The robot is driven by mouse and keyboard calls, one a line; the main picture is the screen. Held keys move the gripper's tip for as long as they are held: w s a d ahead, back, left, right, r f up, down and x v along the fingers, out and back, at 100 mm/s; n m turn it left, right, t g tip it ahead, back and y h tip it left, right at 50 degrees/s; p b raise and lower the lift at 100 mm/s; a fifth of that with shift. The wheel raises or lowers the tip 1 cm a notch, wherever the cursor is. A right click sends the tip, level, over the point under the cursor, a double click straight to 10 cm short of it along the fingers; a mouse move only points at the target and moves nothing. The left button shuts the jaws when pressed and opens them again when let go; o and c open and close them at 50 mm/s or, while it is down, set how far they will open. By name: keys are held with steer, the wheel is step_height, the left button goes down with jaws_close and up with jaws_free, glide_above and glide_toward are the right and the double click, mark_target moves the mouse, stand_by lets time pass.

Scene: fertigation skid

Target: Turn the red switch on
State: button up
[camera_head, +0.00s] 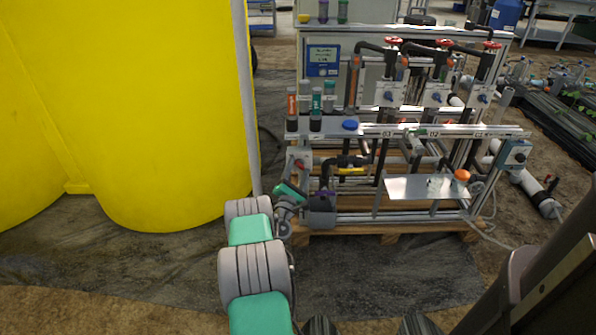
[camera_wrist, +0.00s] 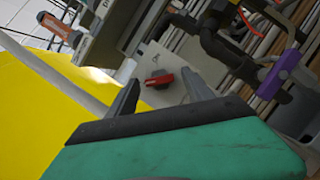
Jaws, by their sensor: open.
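The red switch (camera_wrist: 159,80) is a small red rotary knob on a light grey box (camera_wrist: 165,62). In the wrist view it sits between and beyond the two fingers of my gripper (camera_wrist: 162,90), which are apart with nothing held. A gap shows between the fingers and the knob. The knob's handle lies slightly tilted in that view; the small lettering around it is too faint to read. In the head view the red switch (camera_head: 299,164) is on the left end of the skid, and my gripper (camera_head: 297,186) is just below it.
Black pipes with a purple valve handle (camera_wrist: 278,74) are close at the right in the wrist view. The large yellow tank (camera_head: 130,110) stands left of the skid. Dark ground in front is clear.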

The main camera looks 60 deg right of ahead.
steer(key=shift+c, duration=0.3)
jaws_close()
steer(key=shift+m, duration=0.3)
steer(key=m, duration=0.1)
steer(key=m+g, duration=0.1)
steer(key=m+g+y, duration=0.1)
steer(key=m, duration=0.1)
steer(key=shift+w+r, duration=0.15)
steer(key=shift+r, duration=0.15)
steer(key=m, duration=0.2)
steer(key=m+y+p, duration=0.1)
steer(key=m, duration=0.1)
steer(key=shift+r+m+y, duration=0.2)
steer(key=shift+m+y, duration=0.1)
steer(key=shift+m, duration=0.1)
steer(key=m+p, duration=0.1)
steer(key=m, duration=0.1)
steer(key=m+y, duration=0.1)
steer(key=shift+r+m+y+p, duration=0.2)
steer(key=shift+m+y+p, duration=0.1)
steer(key=shift+m+p, duration=0.1)
steer(key=m+y+p, duration=0.1)
steer(key=m, duration=0.2)
steer(key=shift+m+t+y, duration=0.3)
steer(key=shift+m+y, duration=0.1)
